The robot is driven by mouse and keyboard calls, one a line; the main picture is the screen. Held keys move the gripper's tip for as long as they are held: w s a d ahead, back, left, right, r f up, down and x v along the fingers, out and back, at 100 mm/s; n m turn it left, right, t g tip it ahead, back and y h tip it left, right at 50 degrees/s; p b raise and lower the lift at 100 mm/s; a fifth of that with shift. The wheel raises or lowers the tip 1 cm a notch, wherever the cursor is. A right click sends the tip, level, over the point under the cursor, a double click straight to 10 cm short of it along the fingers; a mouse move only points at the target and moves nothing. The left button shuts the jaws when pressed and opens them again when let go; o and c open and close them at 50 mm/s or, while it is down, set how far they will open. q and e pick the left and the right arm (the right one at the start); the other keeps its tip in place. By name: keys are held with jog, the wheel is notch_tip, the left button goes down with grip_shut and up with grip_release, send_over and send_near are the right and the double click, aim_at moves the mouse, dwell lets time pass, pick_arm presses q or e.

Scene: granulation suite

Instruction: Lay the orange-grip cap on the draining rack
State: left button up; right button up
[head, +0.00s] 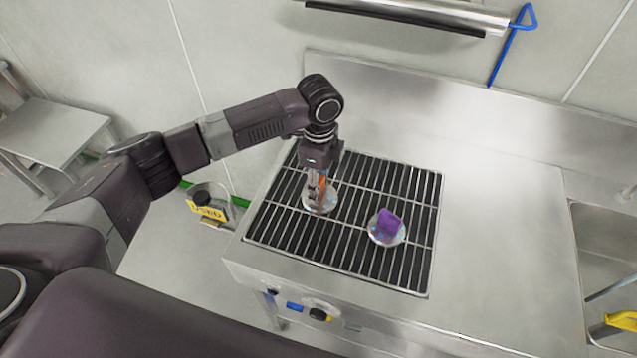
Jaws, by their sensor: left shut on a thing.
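The orange-grip cap (328,204) is a round silvery disc with an upright orange grip, at the left part of the draining rack (289,214). My left gripper (319,187) points down over it and is shut on the orange grip, hiding part of it. The disc is at or just above the bars; I cannot tell whether it touches them. The rack is a dark recess with metal bars, set in a steel counter. A second cap with a purple grip (389,224) lies on the rack to the right. My right gripper is not in view.
A container with a yellow label (206,209) stands left of the counter. A sink (606,245) with a yellow item (622,320) is at the far right. The steel counter (505,235) between rack and sink is clear. A blue hook-like tool (511,45) hangs at the back wall.

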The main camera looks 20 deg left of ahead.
pick_arm(q)
jog(key=shift+f, duration=0.15)
jog(key=shift+f, duration=0.15)
jog(key=o, duration=1.2)
jog(key=shift+o, duration=1)
notch_tip(320, 180, up, 12)
jog(key=b, duration=0.3)
jog(key=shift+f, duration=0.2)
jog(key=shift+r, duration=0.35)
